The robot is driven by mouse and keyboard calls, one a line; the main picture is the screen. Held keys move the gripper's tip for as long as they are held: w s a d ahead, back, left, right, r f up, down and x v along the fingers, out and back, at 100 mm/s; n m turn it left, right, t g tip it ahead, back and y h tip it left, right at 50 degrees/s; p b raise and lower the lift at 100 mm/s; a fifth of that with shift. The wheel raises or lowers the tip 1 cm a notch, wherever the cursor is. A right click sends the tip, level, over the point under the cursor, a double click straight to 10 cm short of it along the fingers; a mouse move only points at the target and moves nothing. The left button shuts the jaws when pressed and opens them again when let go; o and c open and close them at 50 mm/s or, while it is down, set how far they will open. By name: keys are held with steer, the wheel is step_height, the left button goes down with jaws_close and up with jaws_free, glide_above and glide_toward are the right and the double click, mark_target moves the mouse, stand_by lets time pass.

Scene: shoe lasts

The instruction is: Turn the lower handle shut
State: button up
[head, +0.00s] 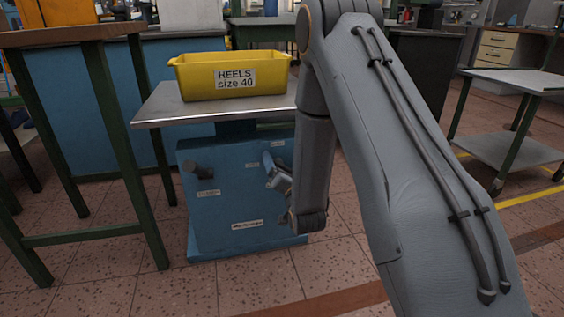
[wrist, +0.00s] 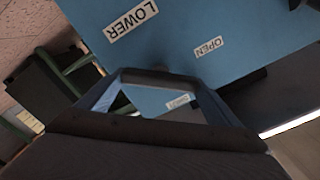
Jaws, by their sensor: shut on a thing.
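The blue cabinet (head: 215,225) carries the handles and small white labels. In the wrist view, a LOWER label (wrist: 131,20) and an OPEN label (wrist: 208,47) lie on its blue face, beyond my fingertips. My gripper (head: 270,163) is at the cabinet's right front, partly behind my arm. In the wrist view its fingers (wrist: 158,74) meet at a small dark piece, the lower handle (wrist: 182,70), and are shut on it. Most of the handle is hidden by the fingers. A third label shows between the fingers, too small to read.
A second dark handle (head: 202,171) sticks out at the cabinet's left. A yellow bin (head: 190,83) marked HEELS size 40 stands on the metal top (head: 170,112) above. A green-legged table (head: 120,130) is close on the left. The tiled floor in front is clear.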

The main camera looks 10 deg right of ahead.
steer(key=m+p, duration=0.4)
steer(key=m, duration=0.1)
steer(key=shift+s+d+f+m+p, duration=0.1)
steer(key=shift+m+p, duration=0.2)
steer(key=shift+p, duration=0.05)
steer(key=shift+f+m+p, duration=0.15)
steer(key=shift+m+p, duration=0.7)
steer(key=shift+m, duration=0.3)
steer(key=shift+f+m+p, duration=0.1)
steer(key=shift+m+p, duration=0.75)
steer(key=shift+m, duration=0.3)
steer(key=o, duration=0.9)
steer(key=s+p, duration=0.2)
steer(key=s, duration=0.5)
steer(key=shift+s+p, duration=0.35)
